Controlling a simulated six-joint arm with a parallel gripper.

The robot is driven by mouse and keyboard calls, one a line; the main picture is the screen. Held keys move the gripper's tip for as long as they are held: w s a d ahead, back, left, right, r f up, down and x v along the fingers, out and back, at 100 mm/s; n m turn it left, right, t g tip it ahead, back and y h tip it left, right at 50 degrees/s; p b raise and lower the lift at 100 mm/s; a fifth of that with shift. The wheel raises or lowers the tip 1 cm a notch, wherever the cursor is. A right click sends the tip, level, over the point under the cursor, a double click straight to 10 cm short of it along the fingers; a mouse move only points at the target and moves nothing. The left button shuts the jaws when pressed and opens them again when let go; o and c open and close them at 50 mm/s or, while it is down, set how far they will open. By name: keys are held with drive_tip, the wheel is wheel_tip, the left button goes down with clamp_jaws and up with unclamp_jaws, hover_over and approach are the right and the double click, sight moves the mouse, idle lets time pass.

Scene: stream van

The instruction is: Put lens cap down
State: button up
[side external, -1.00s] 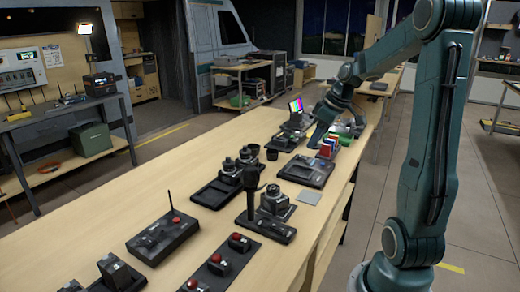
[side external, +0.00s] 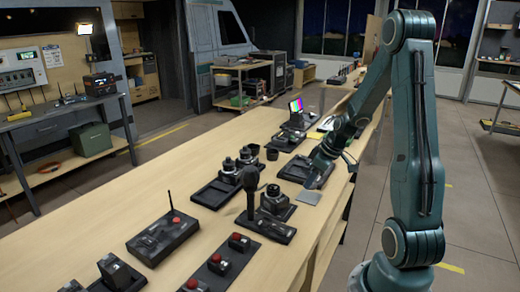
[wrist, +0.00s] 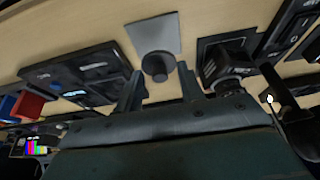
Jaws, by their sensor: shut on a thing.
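In the wrist view a dark round lens cap (wrist: 158,66) sits between the two fingertips of my gripper (wrist: 159,84), which is shut on it. A flat grey square pad (wrist: 155,32) lies on the table just beyond the cap in that view. In the side view my gripper (side external: 316,178) is low over the table, close beside the grey pad (side external: 309,197). The cap cannot be made out there. Whether the cap touches the table cannot be told.
A camera (side external: 273,200) stands on a black tray, left of the pad; in the wrist view it (wrist: 225,65) is close to the right finger. A black tray (side external: 300,168) is behind the pad. An upright microphone-like post (side external: 250,190) rises further left.

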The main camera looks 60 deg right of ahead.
sight(313, 186)
drive_tip(key=shift+f, duration=1.9)
drive_tip(key=shift+f, duration=0.1)
drive_tip(key=o, duration=0.9)
drive_tip(key=shift+v, duration=3.9)
